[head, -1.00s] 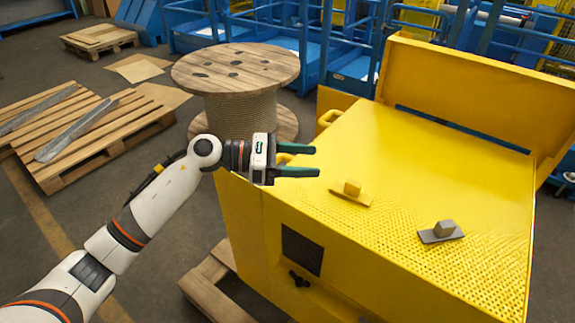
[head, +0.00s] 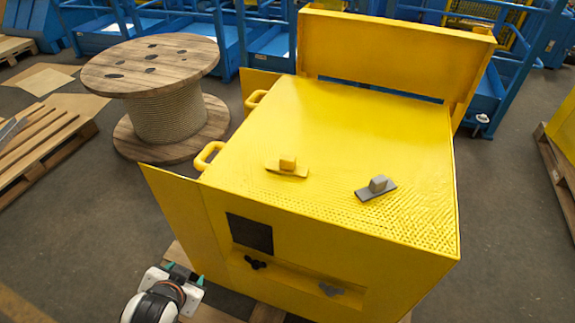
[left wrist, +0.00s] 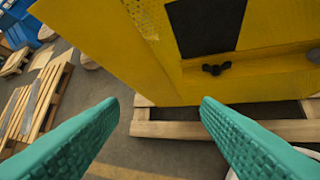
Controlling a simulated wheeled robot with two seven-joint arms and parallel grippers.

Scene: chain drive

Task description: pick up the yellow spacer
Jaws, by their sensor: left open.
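The yellow spacer (head: 287,164) is a small yellow block on a thin yellow base. It sits on top of the big yellow cabinet (head: 340,120), left of a similar grey piece (head: 378,185). My left gripper (head: 186,272) is low at the cabinet's front left, below the top surface and away from the spacer. In the left wrist view its green fingers (left wrist: 158,112) are spread apart with nothing between them, facing the cabinet's front. The spacer does not show in that view. My right gripper is not in view.
The cabinet's raised back panel (head: 390,52) stands behind its top. Yellow handles (head: 209,155) stick out on the left side. A black knob (head: 255,262) is on the front. A wooden cable spool (head: 165,118) stands at left. The cabinet rests on a wooden pallet (left wrist: 180,128).

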